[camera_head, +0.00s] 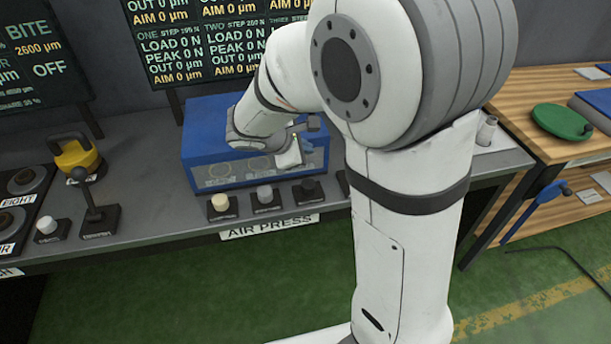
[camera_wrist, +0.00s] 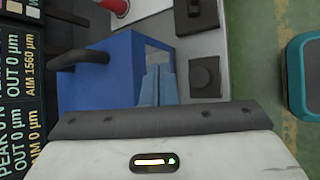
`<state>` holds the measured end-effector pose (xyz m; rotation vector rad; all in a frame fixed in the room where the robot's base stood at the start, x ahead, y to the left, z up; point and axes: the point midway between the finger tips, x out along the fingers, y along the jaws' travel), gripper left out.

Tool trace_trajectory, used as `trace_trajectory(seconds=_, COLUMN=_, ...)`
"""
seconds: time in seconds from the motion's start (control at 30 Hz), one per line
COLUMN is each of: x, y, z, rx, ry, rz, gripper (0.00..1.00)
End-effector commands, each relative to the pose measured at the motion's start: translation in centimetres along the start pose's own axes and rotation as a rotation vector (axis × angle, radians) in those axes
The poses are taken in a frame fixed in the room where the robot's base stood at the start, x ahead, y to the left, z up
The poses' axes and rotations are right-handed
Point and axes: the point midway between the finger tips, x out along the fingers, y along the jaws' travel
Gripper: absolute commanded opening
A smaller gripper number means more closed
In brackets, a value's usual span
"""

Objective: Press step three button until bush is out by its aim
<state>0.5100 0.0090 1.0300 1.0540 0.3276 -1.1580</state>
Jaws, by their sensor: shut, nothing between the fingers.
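The blue air press (camera_head: 205,140) stands on the grey bench. A cream button (camera_head: 220,202), a grey button (camera_head: 265,194) and a dark button (camera_head: 308,187) stand in a row before it; their small labels are unreadable, so I cannot tell which is step three. My gripper (camera_head: 297,152) is shut and empty at the press front, above and behind the row, apart from the buttons. The wrist view shows the press (camera_wrist: 105,75) and a dark button (camera_wrist: 205,75) beside it. I cannot make out the bush. The display board (camera_head: 205,45) shows OUT and AIM readings in µm.
A yellow-handled device (camera_head: 77,155), a lever (camera_head: 95,212) and a white button (camera_head: 47,226) stand to the left on the bench. A wooden table (camera_head: 520,85) with a green round item (camera_head: 562,121) is at the right. Green floor lies in front.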

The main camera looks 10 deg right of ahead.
Motion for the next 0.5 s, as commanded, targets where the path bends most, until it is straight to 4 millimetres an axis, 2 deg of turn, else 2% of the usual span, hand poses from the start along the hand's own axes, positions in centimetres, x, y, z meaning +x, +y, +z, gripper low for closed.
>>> trace_trajectory(seconds=0.3, x=0.09, y=-0.14, z=-0.06, rx=0.003, ry=0.001, rz=-0.001, gripper=0.0)
trace_trajectory(seconds=0.5, x=0.98, y=-0.82, z=-0.73, rx=0.002, ry=0.001, rz=-0.002, gripper=0.0)
